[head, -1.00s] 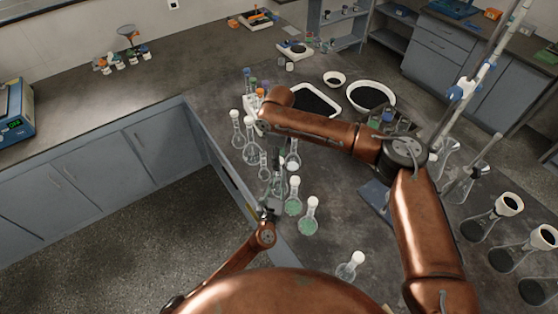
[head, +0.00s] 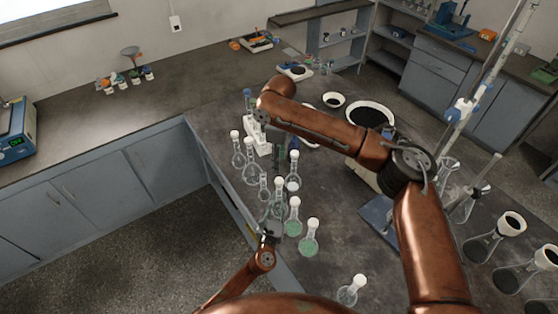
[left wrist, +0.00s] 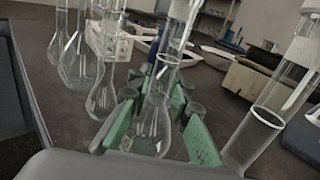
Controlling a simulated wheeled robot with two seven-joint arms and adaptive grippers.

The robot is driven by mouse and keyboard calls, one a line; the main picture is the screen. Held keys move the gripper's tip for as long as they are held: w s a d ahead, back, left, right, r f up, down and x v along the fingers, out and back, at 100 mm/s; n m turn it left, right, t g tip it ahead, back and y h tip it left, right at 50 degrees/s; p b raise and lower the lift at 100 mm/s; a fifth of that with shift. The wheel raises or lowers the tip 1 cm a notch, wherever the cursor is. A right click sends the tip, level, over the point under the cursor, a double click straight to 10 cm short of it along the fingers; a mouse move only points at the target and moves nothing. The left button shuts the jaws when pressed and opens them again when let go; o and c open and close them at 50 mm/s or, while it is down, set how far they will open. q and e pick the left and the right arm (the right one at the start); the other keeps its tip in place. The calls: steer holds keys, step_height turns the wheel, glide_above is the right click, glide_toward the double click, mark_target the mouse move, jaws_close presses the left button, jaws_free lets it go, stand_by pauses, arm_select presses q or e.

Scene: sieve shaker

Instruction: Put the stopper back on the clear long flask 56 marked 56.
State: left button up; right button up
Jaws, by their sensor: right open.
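A clear long-necked flask (left wrist: 150,128) stands between the green finger pads of my left gripper (left wrist: 160,105). A white stopper top (head: 278,182) shows at the upper end of its neck in the head view; whether it is fully seated is unclear. No number is legible. My left gripper (head: 272,222) is low beside this flask; I cannot tell whether its pads press on the glass. My right gripper (head: 277,150) is open above and behind the flask among the glassware, partly hidden by its own arm. I see nothing held in it.
Other white-stoppered flasks stand close by: clear ones to the left (head: 250,172) and green-filled ones (head: 292,226) to the right. A white rack (head: 251,137) is behind. A lone flask (head: 350,290) stands nearer me. Dark-filled flasks (head: 483,254) are far right.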

arm_select(q)
steer(key=o, duration=0.3)
steer(key=shift+w, duration=0.15)
steer(key=shift+o, duration=0.9)
steer(key=shift+r, duration=0.2)
steer(key=v, duration=1.2)
steer(key=shift+f, duration=0.1)
